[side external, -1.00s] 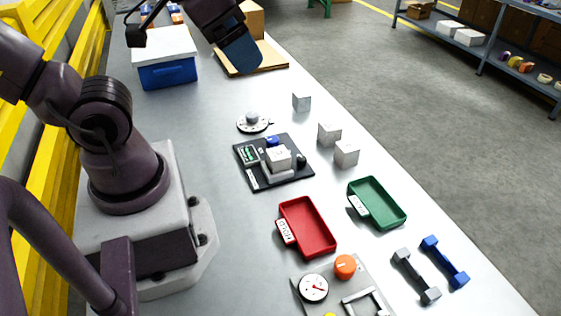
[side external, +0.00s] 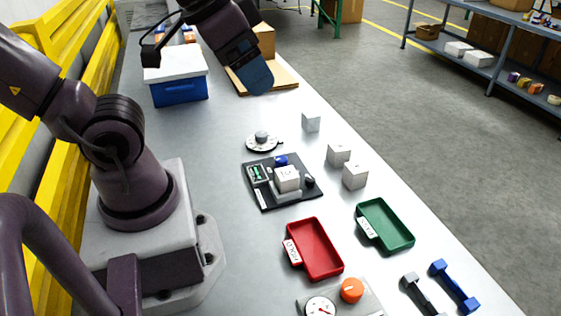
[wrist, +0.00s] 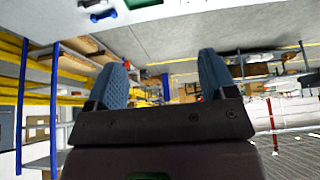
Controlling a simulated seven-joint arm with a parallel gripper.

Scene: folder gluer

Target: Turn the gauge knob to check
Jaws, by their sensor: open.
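A white-faced dial with a red needle (side external: 320,308) and an orange knob (side external: 352,290) sit on a grey panel (side external: 371,303), cut off by the bottom edge of the side view. A black plate (side external: 265,198) at the middle of the table carries a small green display (side external: 257,173), a white marked block (side external: 287,178) and a small dark knob (side external: 309,181). My gripper (side external: 260,80) hangs above the far part of the table, away from the panel and plate. In the wrist view my gripper (wrist: 163,72) has two blue fingers spread apart with nothing between them.
A round grey dial (side external: 262,141) lies behind the plate. Several pale cubes (side external: 339,154) stand right of it. A red tray (side external: 318,250), a green tray (side external: 388,225) and a blue dumbbell-shaped part (side external: 455,285) are nearer. A blue box with white lid (side external: 180,91) is far left.

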